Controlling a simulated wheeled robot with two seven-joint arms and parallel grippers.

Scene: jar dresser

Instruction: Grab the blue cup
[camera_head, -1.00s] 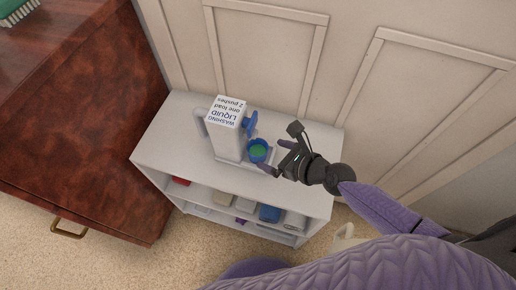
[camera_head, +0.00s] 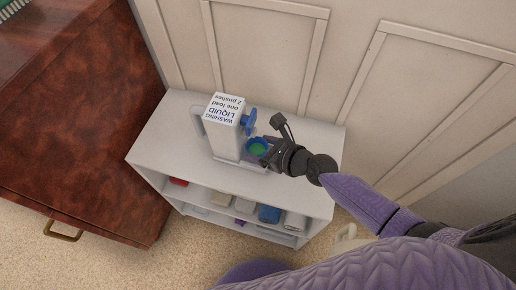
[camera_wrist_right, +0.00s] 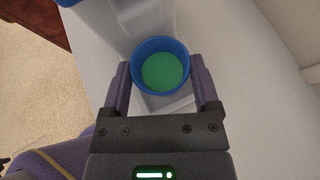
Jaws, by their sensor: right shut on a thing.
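The blue cup (camera_head: 257,146) stands on top of the white shelf, beside the washing liquid dispenser, with green liquid inside. In the right wrist view the cup (camera_wrist_right: 161,68) sits between the two fingers of my right gripper (camera_wrist_right: 161,82), one on each side. My right gripper (camera_head: 266,152) is shut on the cup, reaching it from the right in the head view. The gripper hides part of the cup's right side there. My left gripper is not in view.
The white washing liquid dispenser (camera_head: 223,130) with a blue pump stands close to the cup's left. The white shelf (camera_head: 165,130) has items on its lower level. A brown wooden dresser (camera_head: 80,130) is at left, and a panelled wall (camera_head: 265,55) behind.

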